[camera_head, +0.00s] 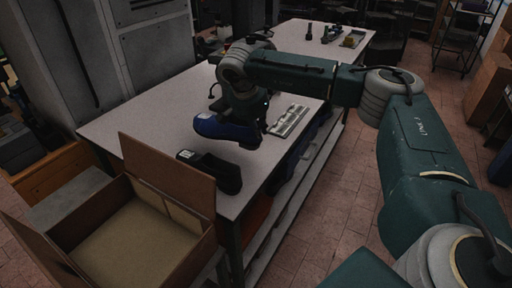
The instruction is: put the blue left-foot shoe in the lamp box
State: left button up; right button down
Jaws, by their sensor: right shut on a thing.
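The blue shoe (226,131) is in my right gripper (239,116), which comes down on it from above. The shoe hangs over the white table (150,101), its toe pointing left in the picture. The gripper's fingers are dark and partly hidden behind the shoe's upper. An open cardboard box (184,269) stands at the front left, below and left of the shoe. Its flaps are up and the part of its inside that shows looks empty. I cannot read any lamp mark on it. My left gripper is not in view.
A black shoe (212,171) lies on the table's near end, between the blue shoe and the box. A light metal plate-like item (288,121) lies to the right. Small items lie at the table's far end. A grey cabinet (150,45) stands behind.

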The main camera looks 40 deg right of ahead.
aim_at(258, 144)
notch_tip(258, 144, down, 4)
jog(key=shift+a+p, duration=0.1)
jog(key=shift+p, duration=0.35)
notch_tip(258, 144, down, 3)
jog(key=shift+f+p, duration=0.2)
jog(key=shift+p, duration=0.3)
jog(key=shift+f, duration=0.25)
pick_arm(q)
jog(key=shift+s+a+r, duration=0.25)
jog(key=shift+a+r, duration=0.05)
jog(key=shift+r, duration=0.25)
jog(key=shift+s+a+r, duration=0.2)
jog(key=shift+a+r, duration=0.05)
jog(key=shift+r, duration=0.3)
pick_arm(e)
jog(key=shift+f, duration=0.2)
jog(key=c, duration=1.7)
grip_release()
jog(key=shift+c, duration=0.2)
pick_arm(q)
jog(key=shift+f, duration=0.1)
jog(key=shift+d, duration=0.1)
pick_arm(e)
jog(key=shift+r, duration=0.1)
